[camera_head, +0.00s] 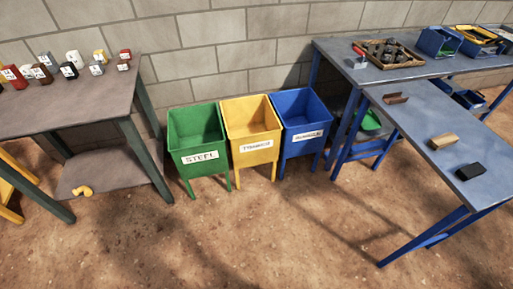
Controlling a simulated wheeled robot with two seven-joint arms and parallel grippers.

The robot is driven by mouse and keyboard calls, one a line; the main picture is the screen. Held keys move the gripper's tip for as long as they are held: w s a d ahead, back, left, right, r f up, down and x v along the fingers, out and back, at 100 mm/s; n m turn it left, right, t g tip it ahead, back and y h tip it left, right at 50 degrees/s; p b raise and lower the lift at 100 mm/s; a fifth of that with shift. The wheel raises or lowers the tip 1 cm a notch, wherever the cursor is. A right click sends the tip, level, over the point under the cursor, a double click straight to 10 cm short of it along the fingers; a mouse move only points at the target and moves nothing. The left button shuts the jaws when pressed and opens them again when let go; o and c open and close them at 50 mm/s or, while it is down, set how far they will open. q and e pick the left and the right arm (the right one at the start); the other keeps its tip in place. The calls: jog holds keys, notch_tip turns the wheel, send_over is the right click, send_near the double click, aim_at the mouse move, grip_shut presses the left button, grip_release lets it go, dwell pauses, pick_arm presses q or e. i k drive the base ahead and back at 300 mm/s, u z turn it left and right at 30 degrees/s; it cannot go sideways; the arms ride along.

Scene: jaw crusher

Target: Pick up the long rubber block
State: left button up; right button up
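A black block (470,171), which looks like rubber, lies flat near the front edge of the right-hand blue-legged table (425,110). Its exact length is hard to judge at this size. A tan block (443,141) lies just behind it, apart from it. A dark brown piece (396,98) lies farther back on the same table. Neither of my grippers shows in the head view.
Green (200,158), yellow (253,149) and blue (303,136) labelled bins stand by the wall. A left table (90,100) holds several small containers. A back table holds a parts tray (388,54) and a blue bin (438,42). The dirt floor in front is clear.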

aim_at(467, 172)
jog(key=z, duration=0.9)
jog(key=i, duration=0.3)
jog(key=z, duration=2.25)
